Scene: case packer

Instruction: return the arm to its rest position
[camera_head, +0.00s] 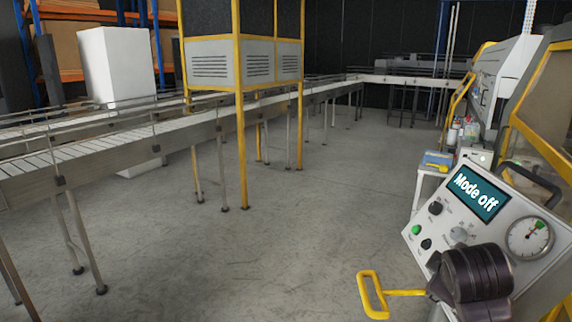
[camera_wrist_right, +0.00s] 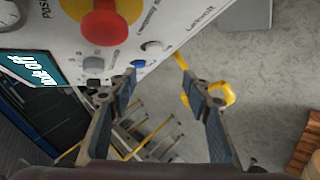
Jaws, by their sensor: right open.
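My right arm and gripper (camera_head: 470,278) are dark shapes in front of the control panel (camera_head: 408,232) at the lower right of the head view. The fingers cannot be made out there. In the right wrist view, the right gripper (camera_wrist_right: 158,80) has its two fingers spread apart with nothing between them. Its fingertips are close to the panel's lower edge, below a red button (camera_wrist_right: 104,27) on a yellow surround. My left gripper is not in view.
The panel's screen (camera_head: 477,193) reads "Mode off"; a gauge (camera_head: 530,238) is beside it. A yellow handle (camera_head: 372,296) sticks out left of the panel, near a fingertip in the wrist view (camera_wrist_right: 222,94). A conveyor (camera_head: 105,150) runs along the left. The middle floor is clear.

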